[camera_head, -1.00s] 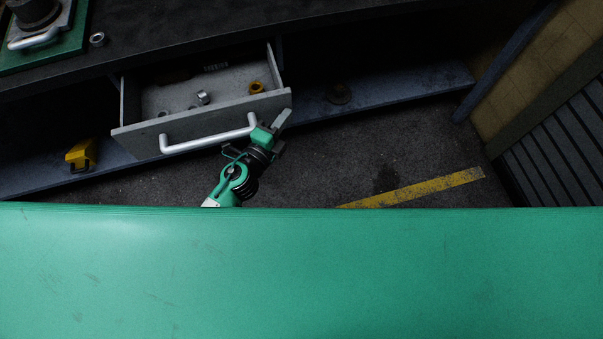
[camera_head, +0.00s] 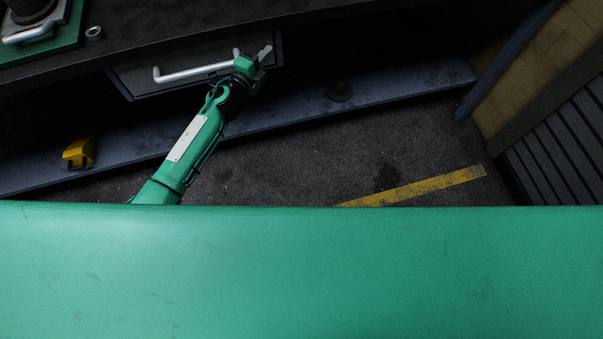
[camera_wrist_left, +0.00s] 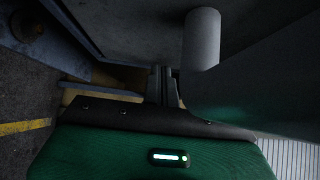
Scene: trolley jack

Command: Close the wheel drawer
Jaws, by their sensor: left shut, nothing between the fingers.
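The wheel drawer (camera_head: 190,62) sits under the dark bench top in the head view. Only its grey front with a silver bar handle (camera_head: 190,73) shows; its inside is hidden. My left gripper (camera_head: 264,54) is at the right end of the drawer front, beside the handle's right end. Its fingers (camera_wrist_left: 162,84) are shut and empty. In the left wrist view a grey cylinder (camera_wrist_left: 201,40), likely the handle's end, stands right of the fingers. I cannot tell whether the fingers touch the front. My right gripper is not in view.
The dark bench top (camera_head: 200,25) overhangs the drawer. Open floor (camera_head: 330,155) lies in front, with a yellow stripe (camera_head: 420,186).

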